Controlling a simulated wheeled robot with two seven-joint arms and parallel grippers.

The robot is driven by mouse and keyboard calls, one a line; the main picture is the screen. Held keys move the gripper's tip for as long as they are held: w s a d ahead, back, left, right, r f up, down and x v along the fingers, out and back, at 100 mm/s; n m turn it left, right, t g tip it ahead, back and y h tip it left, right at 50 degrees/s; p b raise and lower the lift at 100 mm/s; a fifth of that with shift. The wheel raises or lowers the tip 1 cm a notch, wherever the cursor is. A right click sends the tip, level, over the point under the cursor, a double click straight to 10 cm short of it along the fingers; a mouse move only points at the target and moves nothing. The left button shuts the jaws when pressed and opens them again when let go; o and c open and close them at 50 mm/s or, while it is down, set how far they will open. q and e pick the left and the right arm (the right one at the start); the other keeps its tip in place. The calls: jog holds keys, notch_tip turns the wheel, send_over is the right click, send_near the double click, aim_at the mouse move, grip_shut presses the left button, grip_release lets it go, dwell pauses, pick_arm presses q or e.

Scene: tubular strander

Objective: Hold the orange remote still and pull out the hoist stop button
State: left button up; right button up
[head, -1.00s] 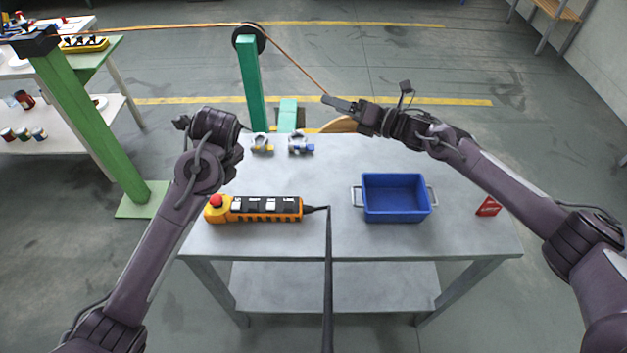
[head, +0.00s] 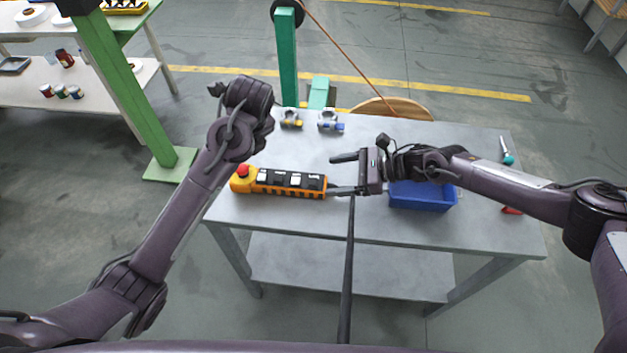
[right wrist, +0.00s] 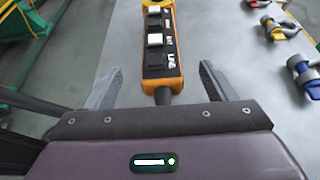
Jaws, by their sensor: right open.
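The orange remote (head: 290,183) lies flat on the grey table, its length running left to right, with black and white keys on top. The red stop button (head: 242,171) is at its left end, on a yellow part. My right gripper (head: 332,175) is open at the remote's right, cable end. In the right wrist view the remote (right wrist: 159,50) lies ahead between the open fingers (right wrist: 157,80), apart from both; the red button is out of that view. My left gripper (head: 217,88) is raised left of the table, away from the remote; its fingers cannot be made out.
Two clamps (head: 291,119) (head: 330,122) sit at the back edge. A teal-tipped tool (head: 507,152) and a red object (head: 512,210) lie at the right. The remote's black cable (head: 348,270) hangs over the front edge.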

aim_at(310, 184)
jog(key=f, duration=0.1)
jog(key=a+f, duration=0.1)
jog(key=f, duration=0.1)
jog(key=shift+a, duration=0.1)
jog(key=x, duration=0.6)
jog(key=shift+w+a, duration=0.1)
jog(key=shift+a, duration=0.05)
